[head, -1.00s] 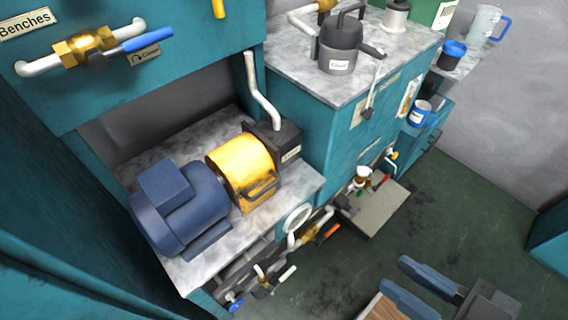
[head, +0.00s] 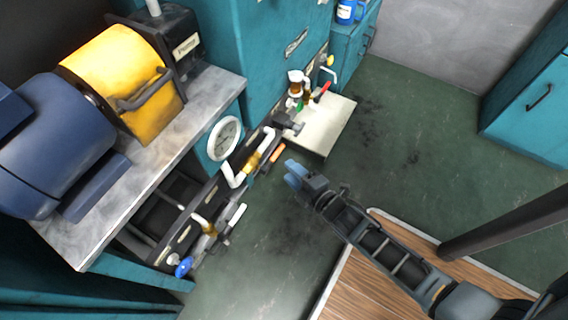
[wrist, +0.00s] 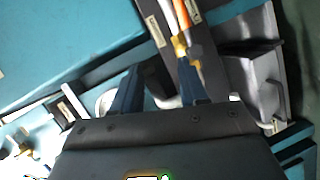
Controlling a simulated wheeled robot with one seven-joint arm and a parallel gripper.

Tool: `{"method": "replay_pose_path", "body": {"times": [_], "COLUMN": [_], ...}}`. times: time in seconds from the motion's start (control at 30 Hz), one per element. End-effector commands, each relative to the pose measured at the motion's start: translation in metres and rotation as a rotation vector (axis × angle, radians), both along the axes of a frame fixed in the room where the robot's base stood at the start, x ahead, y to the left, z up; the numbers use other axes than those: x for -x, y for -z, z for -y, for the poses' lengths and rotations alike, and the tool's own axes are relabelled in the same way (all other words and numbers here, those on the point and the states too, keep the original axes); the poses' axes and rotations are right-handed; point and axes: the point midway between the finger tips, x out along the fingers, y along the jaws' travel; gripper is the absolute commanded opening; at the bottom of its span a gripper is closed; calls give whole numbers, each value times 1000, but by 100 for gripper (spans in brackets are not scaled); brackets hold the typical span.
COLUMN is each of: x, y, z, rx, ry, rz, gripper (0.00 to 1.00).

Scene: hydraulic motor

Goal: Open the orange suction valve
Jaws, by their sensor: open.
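The orange valve handle (head: 277,153) sits on the low pipework beside a brass fitting (head: 251,162), below the bench with the gauge. In the wrist view an orange handle (wrist: 183,14) and a brass fitting (wrist: 180,47) show at the top, beyond the fingers. My gripper (head: 294,173) is close to the orange handle in the head view, just right of and below it, and looks apart from it. In the wrist view my gripper (wrist: 160,84) has its two blue fingers spread with nothing held between them.
A white-handled valve (head: 234,222) and a blue knob (head: 184,267) are lower left on the pipework. A pale tray (head: 326,128), a red handle (head: 323,92) and a yellow knob (head: 330,60) stand farther back. The bench edge overhangs the pipes. Green floor (head: 405,130) is open at right.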

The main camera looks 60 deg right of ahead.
Motion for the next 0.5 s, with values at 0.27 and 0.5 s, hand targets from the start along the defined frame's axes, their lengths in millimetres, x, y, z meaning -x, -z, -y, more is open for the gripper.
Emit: {"method": "replay_pose_path", "body": {"times": [0.27,0.5], "x": [-39,-61], "y": [61,66], "z": [40,49], "rx": [188,202], "ry": [0,-2], "rz": [-63,-66], "gripper": [43,43]}}
